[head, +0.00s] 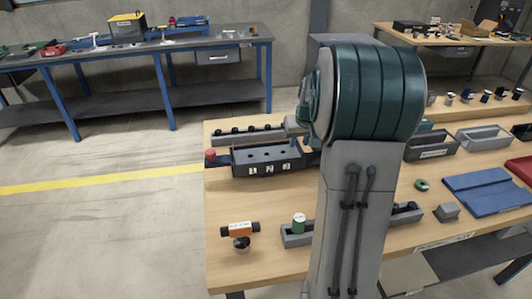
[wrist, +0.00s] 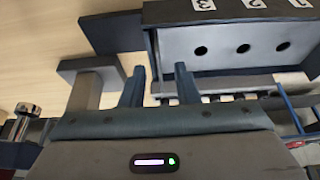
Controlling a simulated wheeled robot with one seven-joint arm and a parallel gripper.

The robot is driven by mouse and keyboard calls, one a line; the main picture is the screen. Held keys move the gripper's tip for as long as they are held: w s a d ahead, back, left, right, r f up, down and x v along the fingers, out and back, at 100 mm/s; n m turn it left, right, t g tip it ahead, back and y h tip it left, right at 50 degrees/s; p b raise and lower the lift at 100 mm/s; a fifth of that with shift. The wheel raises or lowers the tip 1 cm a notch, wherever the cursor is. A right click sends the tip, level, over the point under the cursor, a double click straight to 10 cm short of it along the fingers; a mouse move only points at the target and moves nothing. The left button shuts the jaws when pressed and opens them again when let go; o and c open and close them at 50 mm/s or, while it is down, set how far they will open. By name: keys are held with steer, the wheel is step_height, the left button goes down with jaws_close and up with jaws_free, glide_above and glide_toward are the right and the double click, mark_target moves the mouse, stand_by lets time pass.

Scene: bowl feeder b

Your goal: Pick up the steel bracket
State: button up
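In the wrist view my gripper (wrist: 158,76) has its two dark blue fingers apart, with nothing between them. A grey angled piece (wrist: 88,84), which may be the steel bracket, stands just left of the left finger, apart from it. Its lower end is hidden behind the gripper body. A dark fixture with three holes and number labels (wrist: 235,42) lies beyond and right of the fingers. The same numbered fixture (head: 267,157) is on the wooden table in the head view. There my arm hides the gripper's fingers, and I cannot make out the bracket for certain.
A rack with dark knobs (head: 235,138) lies behind the fixture. Grey bins (head: 484,137) and a blue folder (head: 485,190) are right. The table's front left is mostly clear.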

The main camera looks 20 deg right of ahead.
jaws_close()
steer(key=shift+r, duration=0.1)
